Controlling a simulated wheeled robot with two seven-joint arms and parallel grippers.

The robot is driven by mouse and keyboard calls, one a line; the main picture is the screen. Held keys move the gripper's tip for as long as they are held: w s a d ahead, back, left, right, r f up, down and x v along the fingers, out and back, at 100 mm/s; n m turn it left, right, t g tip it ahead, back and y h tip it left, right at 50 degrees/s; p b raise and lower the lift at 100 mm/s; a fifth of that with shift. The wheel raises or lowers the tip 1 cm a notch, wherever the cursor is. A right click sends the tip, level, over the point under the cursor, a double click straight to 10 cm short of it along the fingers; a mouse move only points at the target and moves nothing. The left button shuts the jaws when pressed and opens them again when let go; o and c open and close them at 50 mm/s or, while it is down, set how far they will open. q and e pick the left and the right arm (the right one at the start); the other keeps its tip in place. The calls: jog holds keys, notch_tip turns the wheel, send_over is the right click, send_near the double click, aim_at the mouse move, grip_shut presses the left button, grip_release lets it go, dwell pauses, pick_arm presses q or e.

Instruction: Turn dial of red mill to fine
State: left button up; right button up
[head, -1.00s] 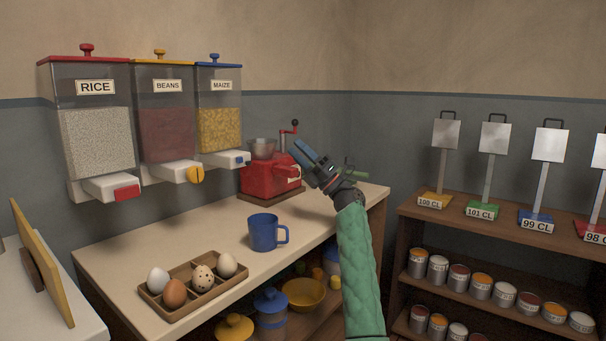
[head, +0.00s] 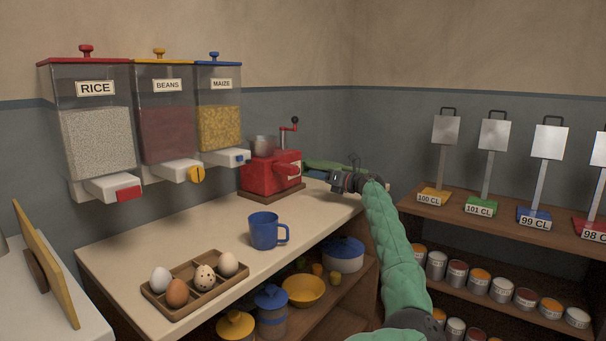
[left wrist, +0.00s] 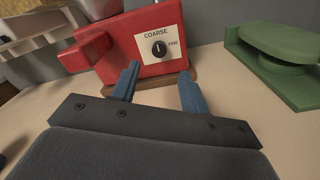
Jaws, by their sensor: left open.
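The red mill (head: 272,174) stands on a wooden base at the counter's far end, with a metal hopper and a crank on top. In the left wrist view, its front (left wrist: 110,52) bears a white plate (left wrist: 145,36) marked COARSE above and FINE at the right. The black dial (left wrist: 159,49) sits on this plate; its light mark seems to be near the top, but is too small to read surely. My left gripper (left wrist: 160,80) is open, its blue fingers pointing at the mill below the dial, apart from it. In the head view the left gripper (head: 328,179) is right of the mill.
A green object (left wrist: 282,62) stands right of the mill. A blue mug (head: 264,232) and an egg tray (head: 213,287) are nearer on the counter. Dispensers (head: 165,120) hang on the wall. Bare counter lies between mug and mill.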

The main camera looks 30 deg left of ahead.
pick_arm(q)
jog(key=a, duration=0.7)
jog(key=shift+w+a+b, duration=0.15)
jog(key=shift+w+b, duration=0.05)
jog(key=shift+b, duration=0.2)
grip_shut()
